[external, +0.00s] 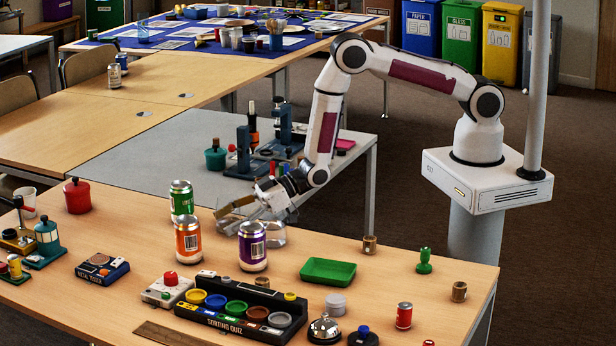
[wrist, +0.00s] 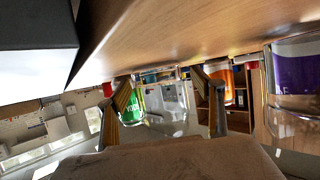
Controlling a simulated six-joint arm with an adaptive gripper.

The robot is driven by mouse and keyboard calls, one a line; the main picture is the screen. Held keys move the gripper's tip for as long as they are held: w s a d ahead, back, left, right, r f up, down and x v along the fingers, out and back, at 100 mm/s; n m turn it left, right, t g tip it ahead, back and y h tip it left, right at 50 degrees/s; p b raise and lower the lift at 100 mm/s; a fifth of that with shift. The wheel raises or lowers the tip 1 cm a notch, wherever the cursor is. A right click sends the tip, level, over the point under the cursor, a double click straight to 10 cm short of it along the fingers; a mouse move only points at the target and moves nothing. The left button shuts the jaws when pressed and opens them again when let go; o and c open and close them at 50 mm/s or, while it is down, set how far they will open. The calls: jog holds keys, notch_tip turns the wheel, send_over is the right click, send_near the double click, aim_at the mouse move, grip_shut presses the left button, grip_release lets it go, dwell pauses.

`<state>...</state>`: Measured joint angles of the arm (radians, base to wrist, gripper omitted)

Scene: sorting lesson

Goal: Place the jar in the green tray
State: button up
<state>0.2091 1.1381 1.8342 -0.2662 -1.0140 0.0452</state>
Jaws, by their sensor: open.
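The clear glass jar (external: 276,236) stands on the near wooden table, just behind and right of the purple can. My gripper (external: 232,214) is low at the table's far edge, left of the jar in the external view. In the wrist view my gripper (wrist: 161,80) shows its two fingers apart. A clear, glassy shape shows between them, but I cannot tell whether it is the jar. Neither finger is visibly closed on anything. The green tray (external: 328,272) lies empty on the table, to the right of the jar.
A purple can (external: 252,247), an orange can (external: 188,240) and a green can (external: 181,199) stand close to my gripper. The sorting quiz rack (external: 240,313) and a bell (external: 324,330) are nearer. A small brass cylinder (external: 369,245) stands beyond the tray.

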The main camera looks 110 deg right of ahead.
jog(key=shift+c, duration=0.4)
jog(key=c, duration=1.4)
jog(key=shift+r, duration=0.35)
notch_tip(320, 180, up, 9)
jog(key=shift+r, duration=0.2)
dwell(0.8)
